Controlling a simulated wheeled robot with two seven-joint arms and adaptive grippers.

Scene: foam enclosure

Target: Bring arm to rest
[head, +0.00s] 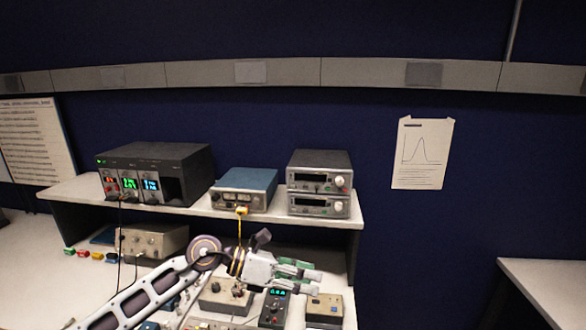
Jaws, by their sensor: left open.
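My left arm (136,299) comes in from the lower left and reaches over the white bench. My left gripper (310,275) is at its end, pointing right, with its fingers apart and nothing seen between them. It is above the small boxes on the bench, in front of the open space under the shelf. I cannot tell how high above them it is. My right arm and right gripper are not in view.
A shelf (285,219) holds a black instrument (180,160), a blue unit (245,189) and two stacked grey units (319,184). A yellow plug with a cable (240,228) hangs before the shelf. Below are a dark meter (273,308) and another box (324,309). Another table (555,285) stands right.

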